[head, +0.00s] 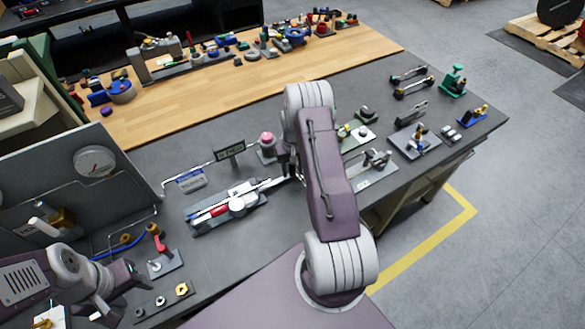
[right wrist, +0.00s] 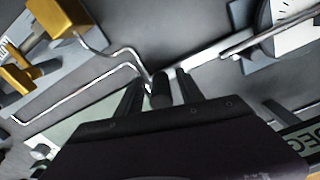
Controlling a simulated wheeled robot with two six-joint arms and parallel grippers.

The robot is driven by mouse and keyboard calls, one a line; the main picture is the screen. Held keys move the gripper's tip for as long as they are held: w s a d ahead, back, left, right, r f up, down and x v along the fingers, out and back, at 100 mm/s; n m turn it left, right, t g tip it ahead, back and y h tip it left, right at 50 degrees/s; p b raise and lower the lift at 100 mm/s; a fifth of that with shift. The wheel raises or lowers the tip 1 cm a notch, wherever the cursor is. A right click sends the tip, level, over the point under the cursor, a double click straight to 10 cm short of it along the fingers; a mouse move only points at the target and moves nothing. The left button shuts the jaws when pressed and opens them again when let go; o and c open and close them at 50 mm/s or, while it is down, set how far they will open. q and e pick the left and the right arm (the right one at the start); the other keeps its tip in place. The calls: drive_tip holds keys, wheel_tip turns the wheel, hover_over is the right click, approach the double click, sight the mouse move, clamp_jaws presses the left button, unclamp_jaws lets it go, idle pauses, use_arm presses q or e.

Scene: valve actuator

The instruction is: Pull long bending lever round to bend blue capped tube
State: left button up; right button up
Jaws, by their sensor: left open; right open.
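The bender (head: 243,201) sits on a grey base on the dark bench, with a white round centre. Red and blue parts (head: 208,214) show along its left side; I cannot tell which is the tube's blue cap. A long silver lever (head: 268,184) runs from it to the right, towards my right gripper (head: 291,168). In the right wrist view a silver bar (right wrist: 205,57) leads from the bender to my right gripper (right wrist: 160,90). Its fingers are open on either side of a dark, grip-like end. Contact is unclear. My left gripper (head: 118,305) is open at lower left, away from the bender.
A gauge panel (head: 95,162) rises at left. A red-handled valve (head: 162,250) is near my left gripper. More fixtures (head: 375,160) lie right of my right arm.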

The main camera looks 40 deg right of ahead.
clamp_jaws()
idle(1.4)
